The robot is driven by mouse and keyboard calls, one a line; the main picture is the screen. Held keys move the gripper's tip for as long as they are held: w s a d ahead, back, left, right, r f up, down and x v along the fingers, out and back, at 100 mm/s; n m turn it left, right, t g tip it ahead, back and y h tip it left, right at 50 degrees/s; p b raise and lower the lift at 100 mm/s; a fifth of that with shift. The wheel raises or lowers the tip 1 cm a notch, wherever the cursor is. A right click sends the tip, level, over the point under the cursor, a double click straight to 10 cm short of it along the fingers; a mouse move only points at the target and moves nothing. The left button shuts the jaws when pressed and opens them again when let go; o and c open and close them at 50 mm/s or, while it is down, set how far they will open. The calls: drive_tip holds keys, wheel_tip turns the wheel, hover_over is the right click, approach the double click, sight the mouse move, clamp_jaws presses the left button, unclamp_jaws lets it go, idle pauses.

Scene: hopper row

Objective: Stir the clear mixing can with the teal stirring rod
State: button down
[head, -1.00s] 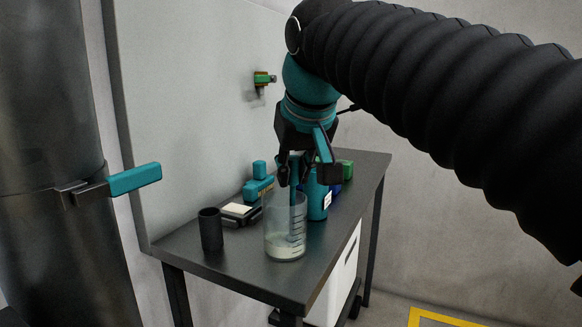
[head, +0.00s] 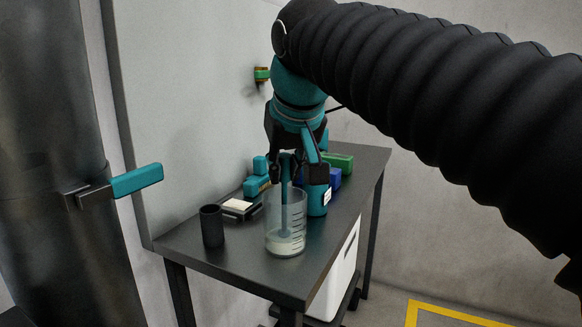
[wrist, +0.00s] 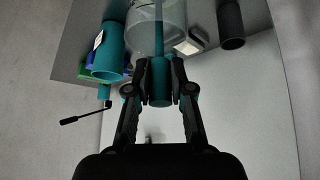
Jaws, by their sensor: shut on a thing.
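The clear mixing can (head: 271,215) stands upright on the dark table, with pale contents at its bottom and dark marks on its side. My gripper (head: 286,170) is above the can's rim, shut on the top of the teal stirring rod (head: 284,205). The rod points down inside the can, and its lower end is hard to make out in the pale contents. In the wrist view, both fingers press on the rod's thick teal handle (wrist: 159,85), and part of the can (wrist: 140,22) shows beyond it.
On the table (head: 250,272), a black cup (head: 212,228) and a small scale with a pale top (head: 237,206) stand left of the can. A teal container (head: 317,202) is close at its right. Blue (head: 335,179) and green (head: 340,161) items sit behind. The table's front is clear.

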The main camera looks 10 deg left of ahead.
drive_tip(key=shift+s+r+p, duration=0.15)
drive_tip(key=shift+r+p, duration=0.45)
drive_tip(key=shift+r, duration=0.1)
drive_tip(key=shift+s+r+p, duration=0.1)
drive_tip(key=shift+r+p, duration=0.45)
drive_tip(key=shift+r, duration=0.1)
wheel_tip(320, 180, up, 8)
drive_tip(key=s, duration=0.1)
drive_tip(key=shift+s+d, duration=0.2)
drive_tip(key=shift+s, duration=0.1)
idle(0.5)
